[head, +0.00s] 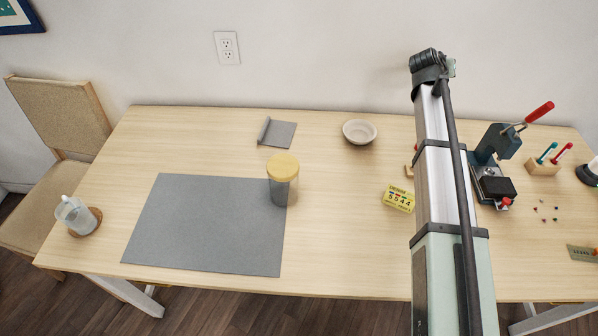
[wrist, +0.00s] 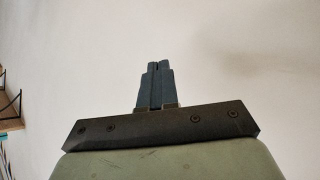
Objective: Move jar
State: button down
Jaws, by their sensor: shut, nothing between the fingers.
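A jar (head: 283,184) with grey see-through walls and a yellow lid stands upright on the table in the head view. It stands at the right edge of a grey mat (head: 195,225). In the wrist view my gripper (wrist: 154,66) has its two dark fingers together, with nothing between them and only pale wall behind. In the head view my arm rises over the right half of the table and hides the fingers. My gripper is well apart from the jar, which does not show in the wrist view.
A bowl (head: 359,131) and a grey cloth piece (head: 279,133) lie behind the jar. A press (head: 497,145) stands at right. Table between mat and counter is clear.

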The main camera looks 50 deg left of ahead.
jog(key=s+a+f+n+y, duration=0.1)
jog(key=s+a+f+n, duration=0.15)
jog(key=s+a, duration=0.8)
jog(key=s+a+f+n+g+y, duration=0.1)
jog(key=s+a+f+n, duration=0.35)
jog(key=s, duration=1.05)
jog(key=s+a+f, duration=0.1)
jog(key=s+a, duration=0.9)
jog(key=s, duration=0.3)
jog(key=s+d+f+n+t+h, duration=0.1)
jog(key=s+d+f+t, duration=0.1)
jog(key=s, duration=0.9)
jog(key=s+d+f+n+t+h, duration=0.1)
jog(key=s+f, duration=0.4)
jog(key=s, duration=0.6)
jog(key=s+d+f+n+t+h, duration=0.1)
jog(key=s+d, duration=0.4)
jog(key=s, duration=0.6)
jog(key=shift+s+d+f+n+t, duration=0.2)
jog(key=shift+f+n+t, duration=0.1)
jog(key=shift+f+t, duration=0.4)
jog(key=shift+s+d+f+n+t, duration=0.15)
jog(key=shift+f+n+t, duration=0.15)
jog(key=shift+f+t, duration=0.4)
jog(key=w, duration=0.9)
jog(key=w+d, duration=0.2)
jog(key=shift+w, duration=0.3)
jog(key=shift+w+d, duration=0.4)
jog(key=shift+w, duration=0.1)
